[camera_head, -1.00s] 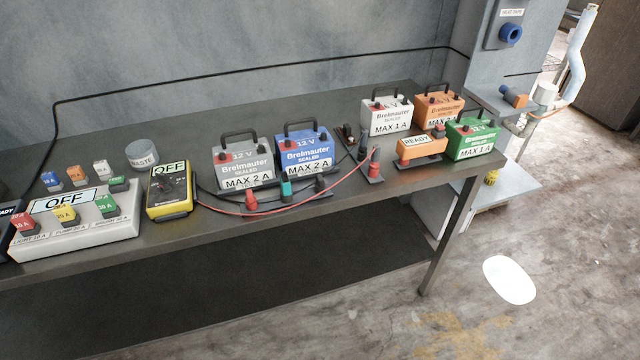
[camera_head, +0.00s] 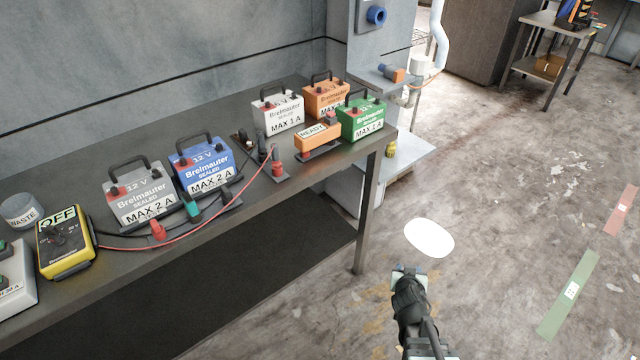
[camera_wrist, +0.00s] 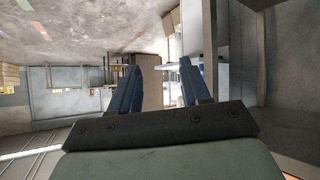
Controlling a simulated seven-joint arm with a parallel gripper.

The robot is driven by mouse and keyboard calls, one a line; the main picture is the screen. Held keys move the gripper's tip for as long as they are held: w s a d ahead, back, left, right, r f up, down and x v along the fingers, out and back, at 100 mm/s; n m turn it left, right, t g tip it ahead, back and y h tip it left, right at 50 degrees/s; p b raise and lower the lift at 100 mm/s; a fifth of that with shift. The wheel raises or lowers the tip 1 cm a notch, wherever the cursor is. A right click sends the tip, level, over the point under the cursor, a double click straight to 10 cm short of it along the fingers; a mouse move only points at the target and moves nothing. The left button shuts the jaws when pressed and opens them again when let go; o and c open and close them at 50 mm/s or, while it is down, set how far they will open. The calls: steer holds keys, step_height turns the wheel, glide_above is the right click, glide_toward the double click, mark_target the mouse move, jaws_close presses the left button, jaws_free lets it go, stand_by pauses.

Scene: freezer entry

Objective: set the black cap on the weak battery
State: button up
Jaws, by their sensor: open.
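Several batteries with black handles stand on the bench: grey (camera_head: 140,205), blue (camera_head: 203,177), white (camera_head: 278,121), orange (camera_head: 318,101) and green (camera_head: 362,126). The grey and blue ones read MAX 2 A; the white and green ones read MAX 1 A. I cannot tell which is weak. Small dark pieces (camera_head: 241,139) lie between the blue and white batteries; I cannot tell whether one is the black cap. My gripper (camera_head: 409,272) is over the floor, right of the bench and apart from it. In the wrist view its blue fingers (camera_wrist: 158,78) are spread with nothing between them.
A yellow meter (camera_head: 66,243) reading OFF, a grey WASTE tub (camera_head: 20,211) and an orange READY box (camera_head: 317,136) are on the bench. Red and black leads cross its front. The bench's front right leg (camera_head: 366,215) is near my arm. Floor to the right is open.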

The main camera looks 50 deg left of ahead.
steer(key=s+a+r+n+y, duration=0.1)
steer(key=s+a+r+y, duration=0.1)
steer(key=s+a+r, duration=0.4)
steer(key=s+a+r+n+y, duration=0.2)
steer(key=a+r+y, duration=0.1)
steer(key=a, duration=0.4)
steer(key=n+g+y, duration=0.7)
steer(key=g, duration=0.2)
glide_toward(227, 192)
steer(key=a, duration=0.4)
steer(key=shift+w+f, duration=0.15)
steer(key=shift+w, duration=0.05)
steer(key=shift+s+a, duration=0.15)
steer(key=shift+a, duration=3.65)
jaws_close()
